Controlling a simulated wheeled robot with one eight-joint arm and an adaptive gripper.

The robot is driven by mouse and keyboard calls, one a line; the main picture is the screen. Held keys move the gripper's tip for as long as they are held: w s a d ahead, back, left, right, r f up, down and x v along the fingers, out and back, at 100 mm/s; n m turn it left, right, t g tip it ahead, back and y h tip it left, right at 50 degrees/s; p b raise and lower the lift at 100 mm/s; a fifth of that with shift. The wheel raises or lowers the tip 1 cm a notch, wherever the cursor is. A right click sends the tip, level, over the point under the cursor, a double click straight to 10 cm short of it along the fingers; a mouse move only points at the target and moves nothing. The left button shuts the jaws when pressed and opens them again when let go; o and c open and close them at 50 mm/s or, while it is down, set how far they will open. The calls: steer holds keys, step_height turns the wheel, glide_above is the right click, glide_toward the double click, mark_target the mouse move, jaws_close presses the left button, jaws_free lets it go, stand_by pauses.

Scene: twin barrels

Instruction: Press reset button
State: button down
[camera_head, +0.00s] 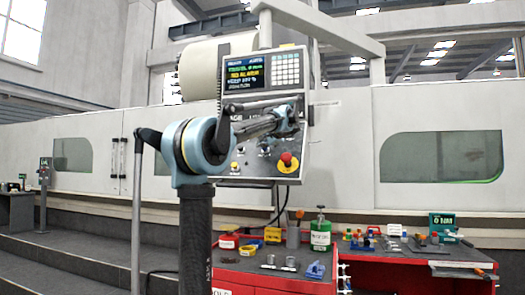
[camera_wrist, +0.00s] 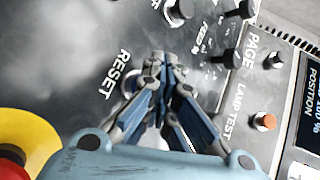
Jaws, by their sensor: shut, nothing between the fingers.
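The control panel (camera_head: 265,115) hangs in front of the large white machine. In the wrist view the word RESET (camera_wrist: 121,76) is printed on the brushed metal panel face (camera_wrist: 60,60). A round button rim (camera_wrist: 131,84) shows beside that word, mostly hidden behind my gripper's finger. My gripper (camera_wrist: 160,62) is shut and empty, its fingertips together in front of the panel, just beside the RESET label. I cannot tell whether the tips touch the panel. In the head view my gripper (camera_head: 294,118) is in front of the panel's right part, and my arm hides much of the panel's middle.
A red emergency stop (camera_head: 288,160) on a yellow base sits low on the panel; it also shows in the wrist view (camera_wrist: 12,168). An orange LAMP TEST button (camera_wrist: 265,121) and black knobs (camera_wrist: 180,10) are nearby. A red tool cart (camera_head: 262,280) stands below.

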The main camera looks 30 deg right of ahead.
steer(key=shift+s+a+r, duration=0.4)
steer(key=shift+a+r, duration=0.1)
steer(key=s+a+r, duration=0.2)
steer(key=a+r, duration=0.1)
steer(key=shift+s, duration=0.3)
stand_by(0.5)
stand_by(0.7)
